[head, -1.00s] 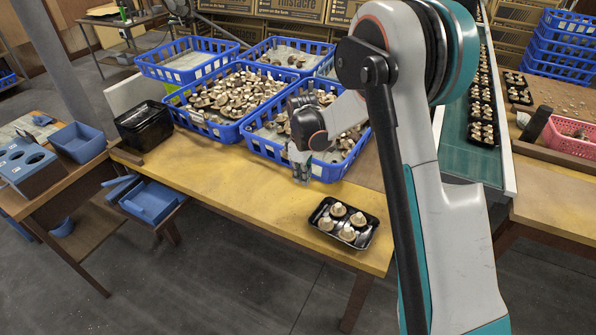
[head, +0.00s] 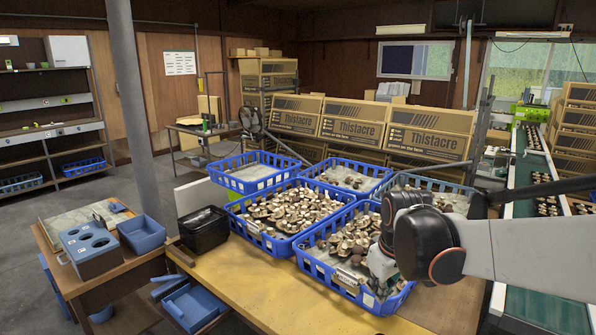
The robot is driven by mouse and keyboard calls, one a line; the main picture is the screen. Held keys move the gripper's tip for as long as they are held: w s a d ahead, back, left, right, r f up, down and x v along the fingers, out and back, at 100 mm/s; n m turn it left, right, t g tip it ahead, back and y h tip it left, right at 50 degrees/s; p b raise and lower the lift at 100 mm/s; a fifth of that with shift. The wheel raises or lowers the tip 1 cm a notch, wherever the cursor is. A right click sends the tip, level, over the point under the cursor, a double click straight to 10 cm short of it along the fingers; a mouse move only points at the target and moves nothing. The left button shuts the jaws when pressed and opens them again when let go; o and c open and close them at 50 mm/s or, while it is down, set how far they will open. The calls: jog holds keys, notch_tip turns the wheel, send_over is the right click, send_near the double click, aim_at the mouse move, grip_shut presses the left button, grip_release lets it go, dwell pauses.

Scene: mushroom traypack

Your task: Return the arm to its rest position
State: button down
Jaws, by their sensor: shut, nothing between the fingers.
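My arm (head: 520,248) reaches in from the right edge, with its dark wrist over the front right blue crate. My gripper (head: 388,279) is small and partly hidden below the wrist, pointing down at that crate. It is shut, with nothing seen in it. Whether it touches the crate or is above it, I cannot tell. The front right blue crate (head: 345,284) holds loose mushrooms. The blue crate to its left (head: 275,245) is full of mushrooms.
More blue crates stand behind, one nearly empty (head: 232,184). Black trays (head: 203,229) are stacked at the table's left. The yellow table front (head: 260,295) is clear where visible. A conveyor (head: 530,185) with mushroom trays runs at the right. Thistacre boxes (head: 430,131) line the back.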

jog(key=s+d+r+m+t, duration=0.1)
jog(key=s+m+t, duration=0.1)
jog(key=s, duration=0.7)
jog(key=s+r+m+t, duration=0.2)
jog(key=s+m, duration=0.1)
jog(key=s, duration=0.7)
jog(key=shift+d+m, duration=0.4)
